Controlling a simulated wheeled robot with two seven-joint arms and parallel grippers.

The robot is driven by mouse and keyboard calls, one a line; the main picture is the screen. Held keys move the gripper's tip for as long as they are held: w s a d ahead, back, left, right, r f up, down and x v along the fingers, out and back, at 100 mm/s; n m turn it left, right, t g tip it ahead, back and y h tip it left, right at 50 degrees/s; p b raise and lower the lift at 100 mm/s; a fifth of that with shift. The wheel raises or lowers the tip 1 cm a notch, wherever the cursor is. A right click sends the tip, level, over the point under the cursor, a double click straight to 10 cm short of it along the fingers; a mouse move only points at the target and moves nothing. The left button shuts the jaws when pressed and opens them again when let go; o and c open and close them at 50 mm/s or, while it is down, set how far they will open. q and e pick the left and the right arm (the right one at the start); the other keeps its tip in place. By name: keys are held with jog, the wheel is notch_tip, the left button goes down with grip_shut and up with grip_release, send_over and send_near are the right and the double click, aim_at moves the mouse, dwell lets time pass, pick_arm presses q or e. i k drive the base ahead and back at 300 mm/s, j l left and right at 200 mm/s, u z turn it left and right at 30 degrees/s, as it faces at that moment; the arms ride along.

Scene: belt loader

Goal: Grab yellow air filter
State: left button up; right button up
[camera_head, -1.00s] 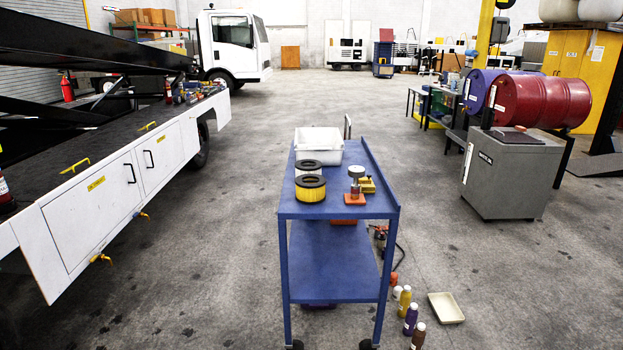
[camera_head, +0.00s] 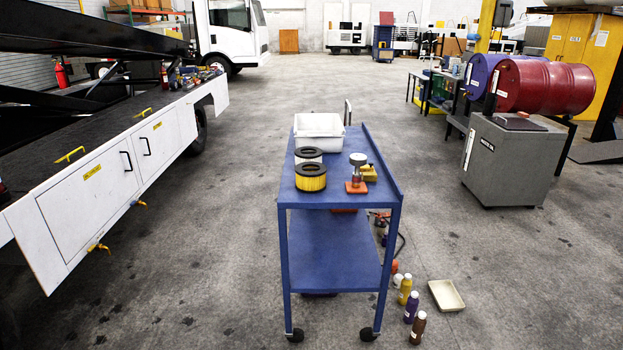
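The yellow air filter (camera_head: 311,183) is a short cylinder with a black top ring. It stands upright near the front left of the top shelf of a blue cart (camera_head: 336,198). A white filter (camera_head: 314,156) with a black top stands just behind it. Neither of my grippers shows in the head view.
The cart top also holds a white bin (camera_head: 318,135), an orange-based tool (camera_head: 356,182) and a yellow item (camera_head: 369,173). A white-sided loader (camera_head: 96,206) stands left. The floor before the cart is clear.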

aim_at(310, 177)
jog(key=z, duration=0.75)
jog(key=i+j+z, duration=0.3)
jog(key=j+z, duration=0.35)
jog(key=i+j+z, duration=0.1)
jog(key=j+z, duration=0.2)
jog(key=j, duration=0.15)
jog(key=j+z, duration=0.35)
jog(key=i+j, duration=0.05)
jog(key=j, duration=0.05)
